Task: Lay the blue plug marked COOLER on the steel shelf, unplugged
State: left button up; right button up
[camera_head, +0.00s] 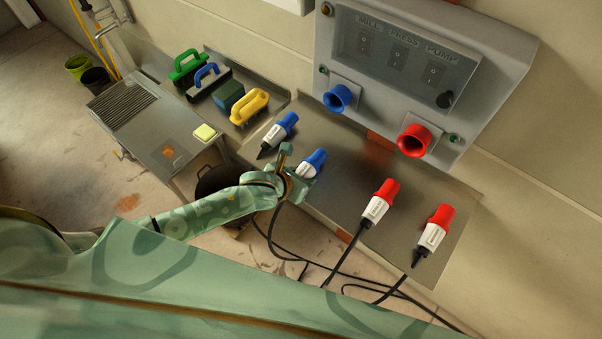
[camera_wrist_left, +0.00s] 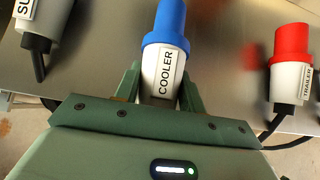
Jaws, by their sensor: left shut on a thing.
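The blue plug marked COOLER (camera_head: 314,161) has a white body and blue collar. It is out of any socket, over the front part of the steel shelf (camera_head: 345,165). My left gripper (camera_head: 291,172) is shut on its white body. In the left wrist view the plug (camera_wrist_left: 170,30) sits between the fingers (camera_wrist_left: 160,92), label readable, blue end pointing away from me. Whether it touches the shelf I cannot tell. The blue socket (camera_head: 338,98) on the grey panel is empty. My right gripper is not in view.
Another blue plug (camera_head: 279,133) lies to the left on the shelf. Two red plugs (camera_head: 380,202) (camera_head: 434,234) lie to the right, one marked TRAILER (camera_wrist_left: 291,65). Black cables (camera_head: 345,258) hang over the front edge. Brushes (camera_head: 248,106) stand on a ledge at left.

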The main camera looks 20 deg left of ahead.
pick_arm(q)
jog(key=o, duration=1.2)
jog(key=shift+c, duration=0.2)
jog(key=p+v, duration=0.3)
jog(key=v, duration=1.3)
jog(key=shift+p, duration=0.4)
jog(key=shift+s+r, duration=0.1)
